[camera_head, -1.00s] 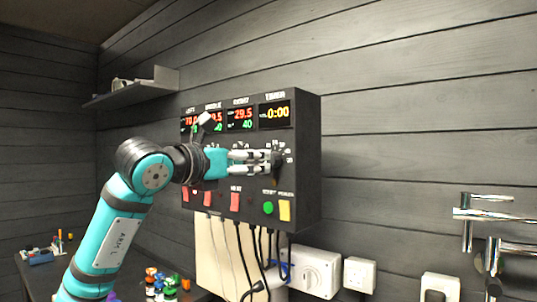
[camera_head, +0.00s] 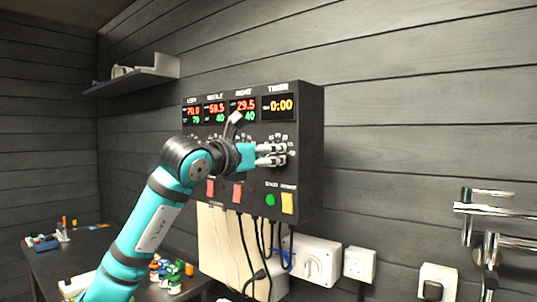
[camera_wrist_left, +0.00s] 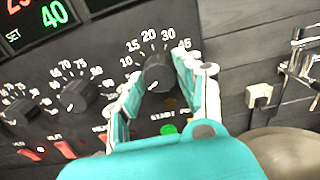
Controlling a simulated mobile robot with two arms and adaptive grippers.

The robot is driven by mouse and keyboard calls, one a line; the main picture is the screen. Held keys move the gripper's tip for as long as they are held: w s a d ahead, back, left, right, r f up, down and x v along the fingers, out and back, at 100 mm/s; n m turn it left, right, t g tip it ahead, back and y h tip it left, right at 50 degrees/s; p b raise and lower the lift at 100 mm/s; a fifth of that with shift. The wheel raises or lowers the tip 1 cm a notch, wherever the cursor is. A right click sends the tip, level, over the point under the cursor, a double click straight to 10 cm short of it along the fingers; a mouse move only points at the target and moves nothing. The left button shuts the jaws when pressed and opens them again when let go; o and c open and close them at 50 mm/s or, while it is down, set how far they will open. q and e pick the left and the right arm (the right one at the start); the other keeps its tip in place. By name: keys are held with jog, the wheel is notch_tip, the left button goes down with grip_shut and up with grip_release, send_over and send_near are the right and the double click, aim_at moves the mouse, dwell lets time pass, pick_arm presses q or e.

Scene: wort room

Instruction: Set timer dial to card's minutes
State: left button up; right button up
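The black timer dial (camera_wrist_left: 158,72) is on the control panel (camera_head: 314,150), below the timer display (camera_head: 280,106), which reads 0:00. Minute marks from 10 to 45 show around it in the left wrist view; its pointer direction is not clear. My left gripper (camera_head: 286,154) is at the dial. In the left wrist view its fingers (camera_wrist_left: 160,85) stand on either side of the dial, apart from each other. The right finger is very close to the dial; a small gap shows at the left. I see no card. My right gripper is not in view.
Other dials (camera_wrist_left: 76,95) sit left of the timer dial. Red switches (camera_head: 236,192), a green button (camera_head: 270,200) and a yellow one (camera_head: 288,203) lie below. Cables hang under the panel. A shelf (camera_head: 140,80) is at the left; metal pipes (camera_head: 490,225) are at the right.

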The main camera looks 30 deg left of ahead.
pick_arm(q)
jog(key=c, duration=0.4)
jog(key=shift+c, duration=0.6)
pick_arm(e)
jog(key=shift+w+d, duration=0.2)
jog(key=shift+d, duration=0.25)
pick_arm(q)
jog(key=shift+m, duration=0.5)
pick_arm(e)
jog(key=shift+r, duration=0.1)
pick_arm(q)
jog(key=shift+m+p, duration=1.5)
jog(key=shift+m, duration=6.9)
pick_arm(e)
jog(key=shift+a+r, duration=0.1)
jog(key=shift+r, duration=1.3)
